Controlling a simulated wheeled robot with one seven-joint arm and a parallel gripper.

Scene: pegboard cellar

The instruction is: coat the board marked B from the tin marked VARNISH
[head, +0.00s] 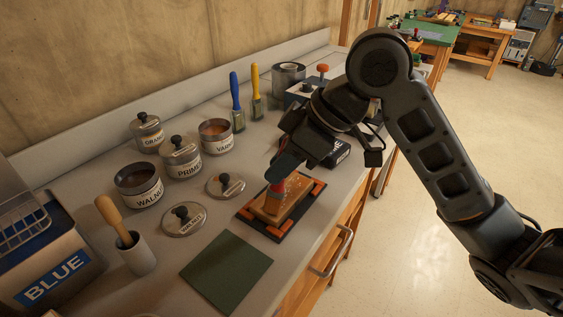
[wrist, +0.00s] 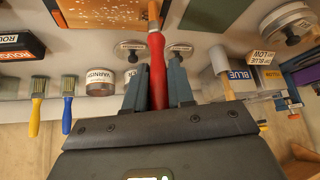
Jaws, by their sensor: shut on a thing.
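My gripper (head: 281,176) is shut on a red-handled brush (wrist: 157,70), whose handle stands between the fingers in the wrist view. The brush points down at a brown wooden board (head: 284,205) in a dark holder (head: 248,222) with orange corners. The brush end overlaps the speckled board (wrist: 100,12) in the wrist view; I cannot tell whether it touches. No letter on the board can be read. The VARNISH tin (head: 216,137) stands open behind, with brown liquid inside; it also shows in the wrist view (wrist: 100,82).
An open WALNUT tin (head: 140,186) and lidded PRIMER tin (head: 182,158) stand left. Two loose lids (head: 184,219) (head: 226,185) lie near the holder. Blue (head: 236,100) and yellow (head: 255,92) brushes stand behind. A green mat (head: 227,268) lies in front; a brush cup (head: 135,254) is left.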

